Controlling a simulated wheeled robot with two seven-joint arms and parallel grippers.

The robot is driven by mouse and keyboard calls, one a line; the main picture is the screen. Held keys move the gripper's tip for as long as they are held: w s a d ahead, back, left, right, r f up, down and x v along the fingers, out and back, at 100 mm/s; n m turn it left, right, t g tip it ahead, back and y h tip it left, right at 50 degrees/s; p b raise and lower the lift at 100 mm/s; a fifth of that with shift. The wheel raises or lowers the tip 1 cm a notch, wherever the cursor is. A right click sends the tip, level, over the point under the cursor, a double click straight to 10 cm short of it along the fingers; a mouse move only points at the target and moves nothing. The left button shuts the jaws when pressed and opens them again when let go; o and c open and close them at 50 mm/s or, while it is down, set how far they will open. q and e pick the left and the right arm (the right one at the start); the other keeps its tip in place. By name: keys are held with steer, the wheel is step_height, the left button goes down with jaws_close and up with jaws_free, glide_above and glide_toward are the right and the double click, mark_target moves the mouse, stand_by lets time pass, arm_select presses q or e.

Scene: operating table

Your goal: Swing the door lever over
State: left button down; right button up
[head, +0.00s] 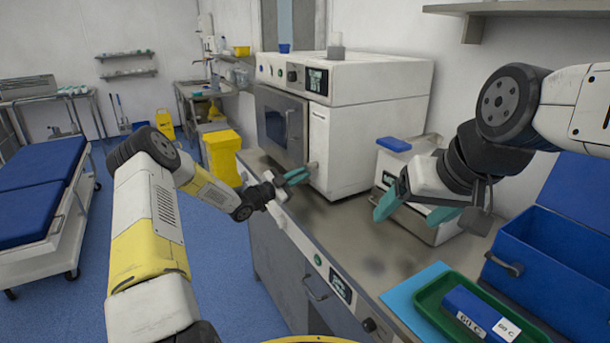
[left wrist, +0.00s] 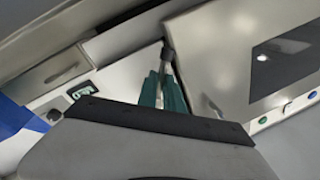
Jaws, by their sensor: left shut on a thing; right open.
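The white oven-like cabinet (head: 365,130) stands on the steel counter. Its grey door (head: 275,125) has a dark window and appears closed. My left gripper (head: 303,175) is at the lower front corner by the door's right edge. In the left wrist view its teal fingers (left wrist: 166,80) are shut on a small grey lever (left wrist: 167,50); only the lever's end shows above the fingertips. In the head view the lever is a small piece (head: 312,165) at the fingertips. My right gripper (head: 415,212) is open and empty above the counter, in front of a smaller white box.
The smaller white box (head: 440,228) with a blue item on top stands right of the cabinet. A green tray (head: 428,300) holding a blue labelled box and an open blue case (head: 550,245) are at the near right. The counter's middle (head: 355,240) is clear.

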arm_select(q)
steer(key=shift+f, duration=0.1)
steer(key=c, duration=1.5)
jaws_free()
steer(key=shift+a, duration=0.1)
steer(key=r+v, duration=0.1)
steer(key=v, duration=0.6)
steer(key=shift+s+a+f, duration=0.25)
steer(key=shift+s+f, duration=0.05)
steer(key=shift+f, duration=0.2)
